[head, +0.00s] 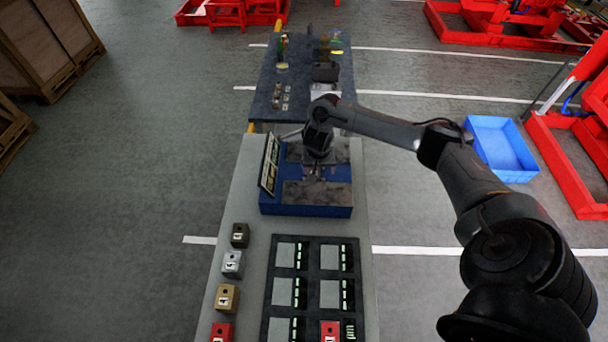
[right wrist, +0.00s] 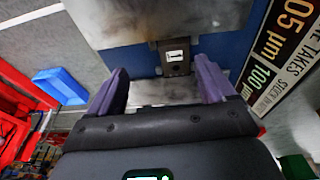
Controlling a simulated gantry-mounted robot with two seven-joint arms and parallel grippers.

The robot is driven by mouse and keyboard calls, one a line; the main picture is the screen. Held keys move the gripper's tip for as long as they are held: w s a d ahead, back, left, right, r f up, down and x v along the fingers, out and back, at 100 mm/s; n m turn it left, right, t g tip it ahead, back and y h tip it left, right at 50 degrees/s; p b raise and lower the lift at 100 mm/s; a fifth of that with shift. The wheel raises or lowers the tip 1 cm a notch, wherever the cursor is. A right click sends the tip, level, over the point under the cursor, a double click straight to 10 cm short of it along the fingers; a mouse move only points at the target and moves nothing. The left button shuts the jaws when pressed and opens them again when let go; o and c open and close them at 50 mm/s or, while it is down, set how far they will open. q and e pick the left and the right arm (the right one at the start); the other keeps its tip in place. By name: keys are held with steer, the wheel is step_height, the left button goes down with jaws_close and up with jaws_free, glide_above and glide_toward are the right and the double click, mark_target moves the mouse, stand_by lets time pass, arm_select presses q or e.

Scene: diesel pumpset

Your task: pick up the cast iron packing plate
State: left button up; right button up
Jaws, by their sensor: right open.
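A blue stand (head: 333,211) on the grey bench carries two mottled grey metal plates, a near one (head: 318,194) and a far one (head: 341,152). In the right wrist view a small dark labelled piece (right wrist: 176,57) sits between the mottled surfaces, ahead of the fingers. I cannot tell for certain which piece is the cast iron packing plate. My right gripper (head: 315,170) points down over the stand; in the right wrist view its purple fingers (right wrist: 163,75) are apart with nothing clearly held between them. The gap from fingertips to labelled piece is unclear. My left gripper is not in view.
A sign board (head: 270,163) stands along the stand's left side, close to my gripper. Dark, silver, brass and red labelled blocks (head: 232,264) line the bench's left edge beside a dark panel (head: 311,290). A blue bin (head: 497,147) stands at right.

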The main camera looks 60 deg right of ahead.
steer(key=shift+t, duration=0.4)
steer(key=w+f+b, duration=0.1)
steer(key=w+d+f+b, duration=0.1)
steer(key=b, duration=0.1)
steer(key=w+d+f+b, duration=0.1)
steer(key=b, duration=0.1)
steer(key=shift+d+f, duration=0.15)
steer(key=shift+f, duration=0.15)
steer(key=b+x, duration=0.1)
steer(key=x, duration=0.2)
steer(key=shift+w+d+r+b, duration=0.1)
steer(key=shift+w+d+b, duration=0.05)
steer(key=shift+b, duration=0.2)
steer(key=shift+x, duration=0.8)
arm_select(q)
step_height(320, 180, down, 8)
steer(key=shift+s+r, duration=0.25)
arm_select(e)
steer(key=shift+w+r, duration=0.1)
steer(key=shift+r, duration=0.05)
jaws_close()
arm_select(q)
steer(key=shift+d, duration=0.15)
